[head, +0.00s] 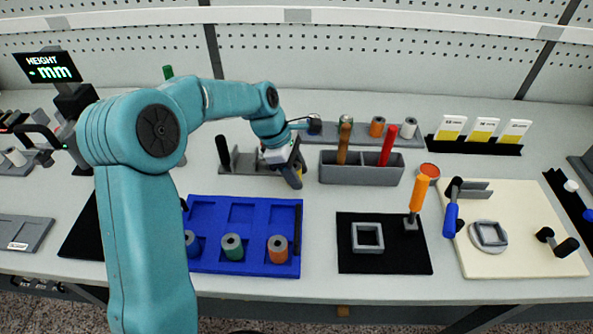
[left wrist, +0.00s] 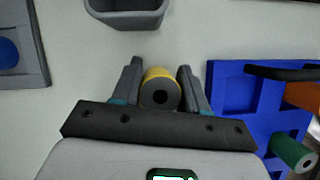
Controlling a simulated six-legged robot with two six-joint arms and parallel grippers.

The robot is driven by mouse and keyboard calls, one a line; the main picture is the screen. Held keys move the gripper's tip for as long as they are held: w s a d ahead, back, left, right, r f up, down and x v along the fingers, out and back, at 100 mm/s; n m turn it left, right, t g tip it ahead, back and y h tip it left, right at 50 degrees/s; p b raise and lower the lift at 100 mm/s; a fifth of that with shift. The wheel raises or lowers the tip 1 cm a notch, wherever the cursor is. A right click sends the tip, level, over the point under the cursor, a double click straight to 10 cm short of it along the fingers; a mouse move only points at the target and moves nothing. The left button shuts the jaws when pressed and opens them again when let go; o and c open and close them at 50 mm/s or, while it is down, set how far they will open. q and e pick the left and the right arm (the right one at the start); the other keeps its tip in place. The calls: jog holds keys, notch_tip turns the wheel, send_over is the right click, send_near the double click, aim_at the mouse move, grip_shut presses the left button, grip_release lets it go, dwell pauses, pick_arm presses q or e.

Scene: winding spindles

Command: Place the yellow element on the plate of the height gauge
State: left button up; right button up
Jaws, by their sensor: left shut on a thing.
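My left gripper (head: 292,177) is shut on the yellow element (left wrist: 160,74), a short cylinder with a grey end face and a dark hole. In the left wrist view it sits between the two fingers (left wrist: 160,85). In the head view the gripper hangs over the table behind the blue tray, and the element is mostly hidden. The height gauge shows at the far left, with its black display (head: 47,67) reading "HEIGHT" and "mm" without digits. My left arm covers part of the gauge, and I cannot make out its plate clearly. My right gripper is not in view.
The blue tray (head: 241,208) holds several cylinders in its front row. A grey bin (head: 361,174) with tools stands right of the gripper. A black mat (head: 385,259) with a grey square frame and a cream board (head: 520,255) lie further right. A grey rack stands behind.

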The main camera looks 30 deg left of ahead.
pick_arm(q)
jog(key=o, duration=1.2)
jog(key=shift+f, duration=0.2)
jog(key=shift+c, duration=0.2)
jog(key=shift+r, duration=0.1)
